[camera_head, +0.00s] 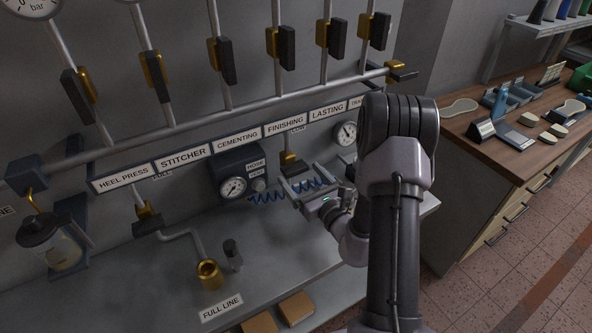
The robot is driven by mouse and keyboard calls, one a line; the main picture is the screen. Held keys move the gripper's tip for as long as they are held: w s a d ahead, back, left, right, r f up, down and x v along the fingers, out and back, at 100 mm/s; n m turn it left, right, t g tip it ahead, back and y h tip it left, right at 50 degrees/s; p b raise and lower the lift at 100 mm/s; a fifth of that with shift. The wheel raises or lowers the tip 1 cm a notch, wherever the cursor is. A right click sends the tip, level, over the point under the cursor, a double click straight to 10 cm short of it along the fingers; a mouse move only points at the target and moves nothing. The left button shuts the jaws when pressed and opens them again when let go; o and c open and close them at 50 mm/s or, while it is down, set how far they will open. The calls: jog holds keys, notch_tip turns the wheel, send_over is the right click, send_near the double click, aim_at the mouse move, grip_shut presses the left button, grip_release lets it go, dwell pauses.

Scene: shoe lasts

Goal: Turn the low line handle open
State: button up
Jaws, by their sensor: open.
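The low line valve (289,158) is a brass body with a dark handle (294,169), below the FINISHING label and a partly covered LOW label. My gripper (305,184) is open, with its two fingers just below and in front of this handle. In this view the fingertips overlap the handle's lower end closely. I cannot tell whether they touch it or whether the handle sits between them. My arm comes in from the right and hides part of the wall behind it.
A blue coiled hose (290,193) runs behind my gripper from the regulator with a gauge (234,187). Another valve (148,217) and a brass fitting (209,274) are at the left. Several dark-handled valves line the pipe above. A wooden bench (510,140) stands right.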

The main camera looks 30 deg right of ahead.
aim_at(298, 173)
jog(key=shift+w+a, duration=0.1)
jog(key=shift+w, duration=1.55)
jog(key=shift+c, duration=0.4)
jog(key=c, duration=1.3)
